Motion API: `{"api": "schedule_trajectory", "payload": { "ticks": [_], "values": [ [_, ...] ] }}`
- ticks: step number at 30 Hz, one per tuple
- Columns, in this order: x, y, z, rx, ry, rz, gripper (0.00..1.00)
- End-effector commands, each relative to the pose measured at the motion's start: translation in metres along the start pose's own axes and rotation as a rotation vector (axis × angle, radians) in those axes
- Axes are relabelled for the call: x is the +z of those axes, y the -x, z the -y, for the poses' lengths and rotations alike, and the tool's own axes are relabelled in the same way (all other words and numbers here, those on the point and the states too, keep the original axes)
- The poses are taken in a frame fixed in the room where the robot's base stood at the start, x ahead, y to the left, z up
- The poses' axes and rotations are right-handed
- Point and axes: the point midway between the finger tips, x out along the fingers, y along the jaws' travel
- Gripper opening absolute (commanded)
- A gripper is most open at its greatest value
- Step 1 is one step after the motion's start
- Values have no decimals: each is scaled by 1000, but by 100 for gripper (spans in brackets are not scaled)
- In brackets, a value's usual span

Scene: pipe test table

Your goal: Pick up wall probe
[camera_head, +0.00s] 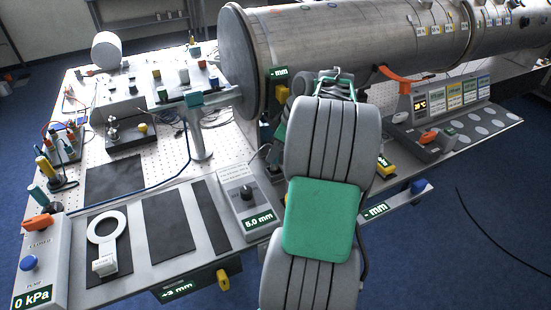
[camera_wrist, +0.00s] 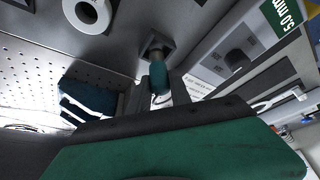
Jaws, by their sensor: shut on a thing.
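The wall probe (camera_wrist: 157,76) appears to be the short teal handle in the wrist view, with a dark square piece (camera_wrist: 157,44) at its far end. My gripper (camera_wrist: 160,97) is shut on it, with the dark fingers on either side of the handle. The gripper's own green-edged body fills the lower part of that view. In the head view my grey and green arm stands in front of the pipe and hides most of the gripper and the probe. I cannot tell there whether the probe touches anything.
A large metal pipe (camera_head: 330,45) lies across the back of the table. A control box (camera_head: 247,203) reading 5.0 mm stands left of my arm. Dark mats (camera_head: 168,222) and a white ring-shaped tool (camera_head: 106,236) lie at the left. A display panel (camera_head: 450,97) stands at the right.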

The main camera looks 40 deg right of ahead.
Motion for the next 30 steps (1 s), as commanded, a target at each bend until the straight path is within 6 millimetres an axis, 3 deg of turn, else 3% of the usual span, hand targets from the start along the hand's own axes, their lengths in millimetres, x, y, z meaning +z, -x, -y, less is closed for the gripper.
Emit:
{"api": "schedule_trajectory", "payload": {
  "ticks": [8, 15, 21, 29, 30],
  "values": [
    [-5, 67, 40, 8, 1, 0, 0],
    [11, 107, 101, 5, -3, 1, 0],
    [16, 121, 123, 2, -1, 1, 0],
    [17, 122, 126, 0, 0, 1, 0],
    [17, 122, 126, 0, 0, 1, 23]
  ]
}}
